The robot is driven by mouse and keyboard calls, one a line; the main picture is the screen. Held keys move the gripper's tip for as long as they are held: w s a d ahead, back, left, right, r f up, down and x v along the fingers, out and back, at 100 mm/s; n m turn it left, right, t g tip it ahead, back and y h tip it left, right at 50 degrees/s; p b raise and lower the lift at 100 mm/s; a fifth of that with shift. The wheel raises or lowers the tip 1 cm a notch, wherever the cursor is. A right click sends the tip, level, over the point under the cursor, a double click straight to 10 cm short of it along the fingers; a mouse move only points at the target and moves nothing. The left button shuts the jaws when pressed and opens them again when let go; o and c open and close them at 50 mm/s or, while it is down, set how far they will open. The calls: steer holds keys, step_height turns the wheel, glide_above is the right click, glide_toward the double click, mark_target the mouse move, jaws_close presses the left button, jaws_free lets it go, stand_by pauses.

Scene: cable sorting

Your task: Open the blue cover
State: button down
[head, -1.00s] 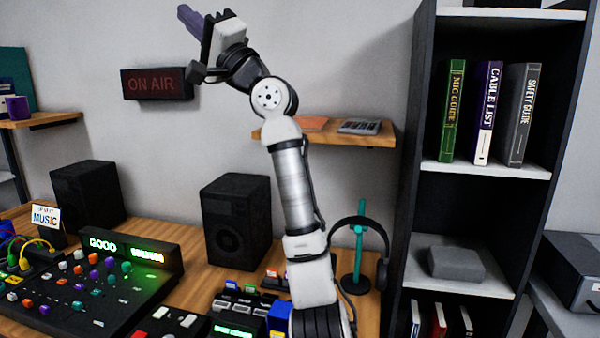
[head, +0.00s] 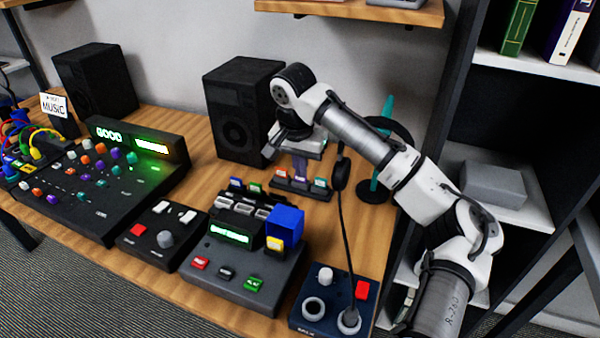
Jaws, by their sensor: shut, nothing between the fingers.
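The blue cover (head: 285,222) is a box-shaped cap at the right back of a dark console (head: 240,262) with a green display. My gripper (head: 300,172) points down behind the cover, near a low black rack with coloured pieces. Its purple fingers are shut and empty, apart from the cover.
The small black rack (head: 289,187) stands under my gripper. A speaker (head: 241,115) is at the back left, and a headphone stand (head: 381,150) is on the right. A blue box (head: 330,300) with a cable is front right. A mixer (head: 100,185) fills the left.

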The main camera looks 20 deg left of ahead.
steer(key=f, duration=0.3)
steer(key=w+f, duration=0.1)
steer(key=f, duration=0.1)
steer(key=f+p, duration=0.1)
steer(key=f, duration=0.2)
steer(key=shift+w+f, duration=0.2)
steer(key=shift+f, duration=0.1)
steer(key=s, duration=0.2)
steer(key=s+p, duration=0.1)
steer(key=s, duration=0.1)
steer(key=shift+a+r, duration=0.1)
steer(key=shift+r, duration=0.3)
steer(key=shift+w, duration=0.2)
